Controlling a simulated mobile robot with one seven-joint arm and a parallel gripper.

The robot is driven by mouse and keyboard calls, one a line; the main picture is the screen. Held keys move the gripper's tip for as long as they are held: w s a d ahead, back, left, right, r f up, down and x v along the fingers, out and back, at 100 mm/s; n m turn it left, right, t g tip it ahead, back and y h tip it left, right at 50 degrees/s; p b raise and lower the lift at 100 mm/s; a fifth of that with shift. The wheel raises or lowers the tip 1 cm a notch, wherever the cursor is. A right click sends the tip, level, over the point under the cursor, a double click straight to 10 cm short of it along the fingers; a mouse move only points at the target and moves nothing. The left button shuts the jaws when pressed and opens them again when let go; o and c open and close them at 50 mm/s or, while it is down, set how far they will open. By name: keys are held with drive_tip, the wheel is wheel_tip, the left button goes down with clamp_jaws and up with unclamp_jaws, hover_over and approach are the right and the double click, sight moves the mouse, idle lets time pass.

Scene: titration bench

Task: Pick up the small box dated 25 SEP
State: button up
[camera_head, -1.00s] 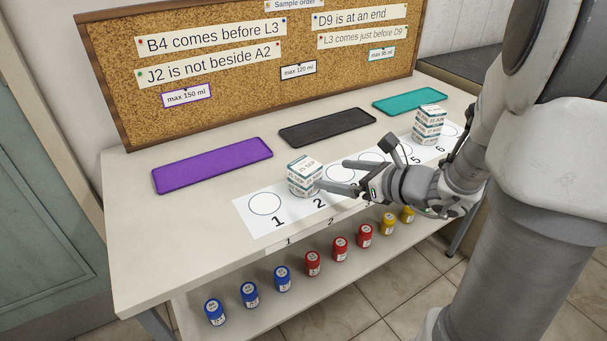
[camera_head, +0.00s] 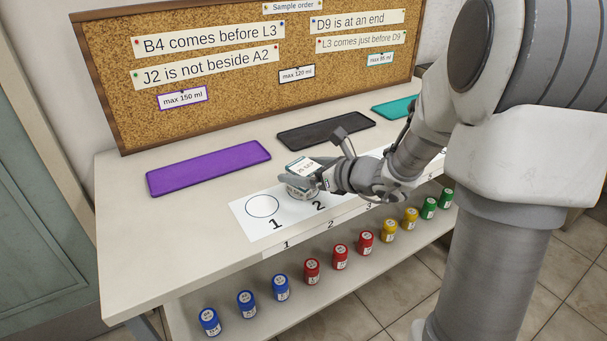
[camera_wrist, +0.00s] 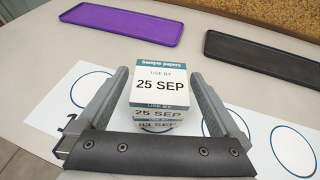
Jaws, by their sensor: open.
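The small box dated 25 SEP (camera_wrist: 160,84) is white with a teal band and sits on top of a stack. A box reading 03 SEP (camera_wrist: 156,125) shows under it. In the head view the 25 SEP box (camera_head: 303,167) is at position 2 of the white strip, partly covered by my gripper (camera_head: 302,182). In the wrist view my gripper (camera_wrist: 160,92) is open, one finger on each side of the box. A gap shows at the left finger; I cannot tell whether the right finger touches.
A purple tray (camera_head: 208,168), a black tray (camera_head: 326,131) and a teal tray (camera_head: 396,106) lie behind the white strip (camera_head: 246,224). Several coloured jars stand on the shelf below, including a blue jar (camera_head: 209,321). A cork board (camera_head: 225,100) stands at the back.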

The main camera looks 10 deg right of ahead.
drive_tip(key=c, duration=1.3)
drive_tip(key=shift+r, duration=0.1)
drive_tip(key=shift+c, duration=0.2)
